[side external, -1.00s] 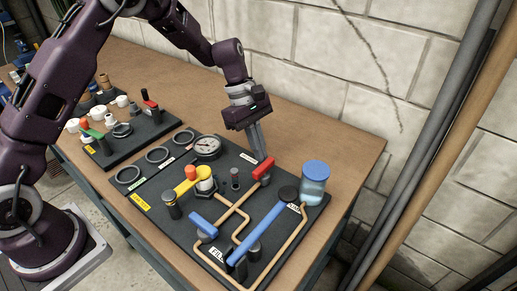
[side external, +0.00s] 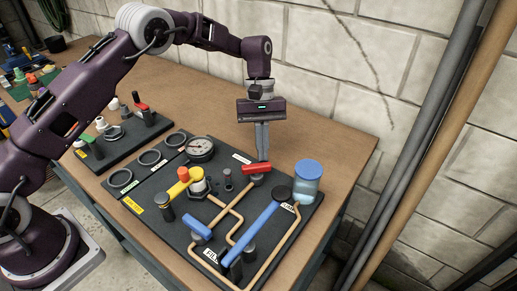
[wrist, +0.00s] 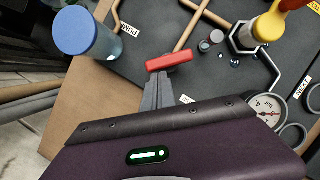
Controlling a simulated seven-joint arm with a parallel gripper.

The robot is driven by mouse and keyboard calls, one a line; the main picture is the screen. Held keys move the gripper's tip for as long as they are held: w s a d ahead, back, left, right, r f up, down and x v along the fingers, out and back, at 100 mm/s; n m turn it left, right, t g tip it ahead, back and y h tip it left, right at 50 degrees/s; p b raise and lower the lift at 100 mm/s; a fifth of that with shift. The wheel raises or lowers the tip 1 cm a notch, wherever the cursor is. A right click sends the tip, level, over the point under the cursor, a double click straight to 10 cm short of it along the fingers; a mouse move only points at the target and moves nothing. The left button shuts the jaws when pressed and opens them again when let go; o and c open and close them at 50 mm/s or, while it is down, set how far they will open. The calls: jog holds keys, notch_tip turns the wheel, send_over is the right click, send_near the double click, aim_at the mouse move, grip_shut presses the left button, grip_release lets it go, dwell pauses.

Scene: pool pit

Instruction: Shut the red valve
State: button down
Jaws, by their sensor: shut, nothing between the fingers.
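The red valve handle (side external: 257,169) sits on a tan pipe (side external: 228,214) at the back of the dark board (side external: 142,212). In the side view the handle lies roughly left to right, across the pipe's line. In the wrist view the red handle (wrist: 169,61) also lies crosswise to its pipe (wrist: 190,27). My gripper (side external: 262,158) points down with its fingers together and empty. The fingertips are at the handle's back edge; I cannot tell whether they touch it. In the wrist view the gripper's fingers (wrist: 158,82) end just beside the handle.
A blue-capped jar (side external: 308,182) stands right of the red handle. A long blue handle (side external: 249,233), a short blue handle (side external: 200,228), a yellow handle (side external: 178,189) and a gauge (side external: 200,148) are on the board. The table behind (side external: 330,138) is clear.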

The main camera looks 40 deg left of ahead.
jog(key=m, duration=0.1)
jog(key=d+m+y, duration=0.1)
jog(key=m, duration=0.1)
jog(key=m+g, duration=0.1)
jog(key=shift+d+m, duration=0.3)
jog(key=shift+d, duration=0.25)
jog(key=shift+s, duration=0.1)
jog(key=shift+s+a+f+y, duration=0.1)
jog(key=shift+s+a+y, duration=0.2)
jog(key=shift+s+a, duration=0.35)
jog(key=shift+d, duration=0.1)
jog(key=d+v, duration=0.1)
jog(key=v, duration=0.6)
jog(key=shift+w+a+r, duration=0.2)
jog(key=shift+w+a, duration=0.05)
jog(key=shift+w, duration=0.05)
